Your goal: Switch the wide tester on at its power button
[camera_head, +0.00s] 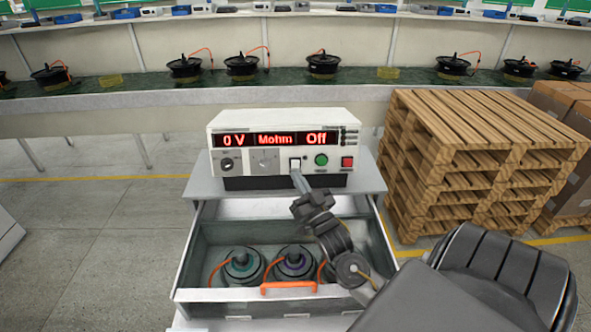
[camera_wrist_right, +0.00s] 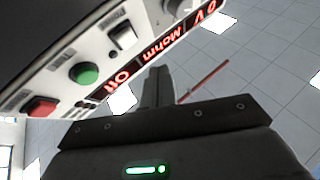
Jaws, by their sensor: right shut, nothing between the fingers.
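The wide tester (camera_head: 284,123) is a white box on top of the drawer cabinet. Its red display reads "0 V", "Mohm" and "Off". A white square button in a dark frame (camera_head: 296,163) sits left of a round green button (camera_head: 321,160) and a red one (camera_head: 347,162). My right gripper (camera_head: 297,176) is shut and empty, its tip just below and in front of the white button; I cannot tell if they touch. The right wrist view shows the shut fingers (camera_wrist_right: 157,82) beside the tester's front and the white button (camera_wrist_right: 122,36). My left gripper is not in view.
Under the tester an open drawer (camera_head: 196,252) with an orange handle (camera_head: 289,285) holds round motors (camera_head: 243,265). Stacked wooden pallets (camera_head: 455,155) stand close on the right, with cardboard boxes (camera_head: 572,205) behind. A conveyor (camera_head: 125,87) with several motors runs across the back.

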